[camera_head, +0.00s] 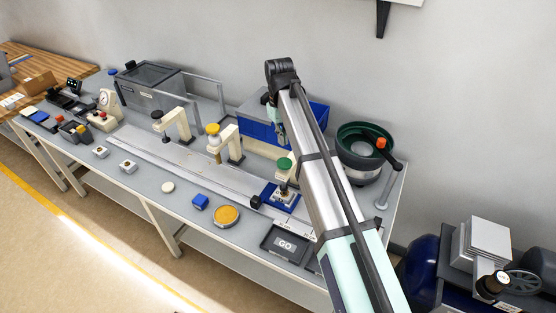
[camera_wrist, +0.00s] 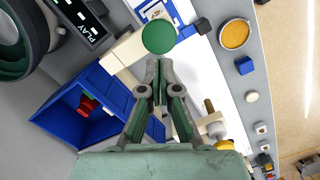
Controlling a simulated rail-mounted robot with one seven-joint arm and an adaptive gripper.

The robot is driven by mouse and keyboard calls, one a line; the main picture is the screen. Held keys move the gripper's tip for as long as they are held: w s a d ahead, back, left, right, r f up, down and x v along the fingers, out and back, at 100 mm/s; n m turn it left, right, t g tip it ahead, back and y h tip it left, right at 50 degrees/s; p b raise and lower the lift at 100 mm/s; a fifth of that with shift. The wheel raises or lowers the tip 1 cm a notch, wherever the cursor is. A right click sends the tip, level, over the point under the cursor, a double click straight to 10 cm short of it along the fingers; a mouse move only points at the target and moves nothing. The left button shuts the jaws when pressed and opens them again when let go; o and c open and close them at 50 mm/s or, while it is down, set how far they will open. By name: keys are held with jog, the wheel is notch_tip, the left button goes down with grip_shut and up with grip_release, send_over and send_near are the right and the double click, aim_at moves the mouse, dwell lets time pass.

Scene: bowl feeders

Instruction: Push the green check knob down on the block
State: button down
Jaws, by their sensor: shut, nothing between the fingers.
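The green check knob (camera_head: 284,164) tops a cream press at the right part of the bench in the head view. Below it, a small metal block (camera_head: 286,196) sits on a blue plate (camera_head: 272,204). In the wrist view the round green knob (camera_wrist: 158,36) lies just beyond my fingertips, and the plate shows partly behind it at the top edge. My gripper (camera_wrist: 160,68) is shut and empty. In the head view my gripper (camera_head: 279,132) hangs above and behind the knob, partly hidden by my arm. I cannot tell whether it touches the knob.
A blue bin (camera_head: 258,129) with a red part inside, seen in the wrist view (camera_wrist: 88,104), stands behind the press. A green bowl feeder (camera_head: 361,145) is at the right. A yellow-knobbed press (camera_head: 213,129) stands to the left.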

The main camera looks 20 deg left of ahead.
aim_at(285, 162)
jog(key=shift+d, duration=0.15)
jog(key=shift+f, duration=0.1)
jog(key=f+b, duration=0.1)
jog(key=f, duration=0.1)
jog(key=f+b, duration=0.2)
jog(key=f, duration=0.1)
jog(key=shift+s+d+f, duration=0.2)
jog(key=shift+f+b, duration=0.65)
jog(key=shift+f, duration=0.05)
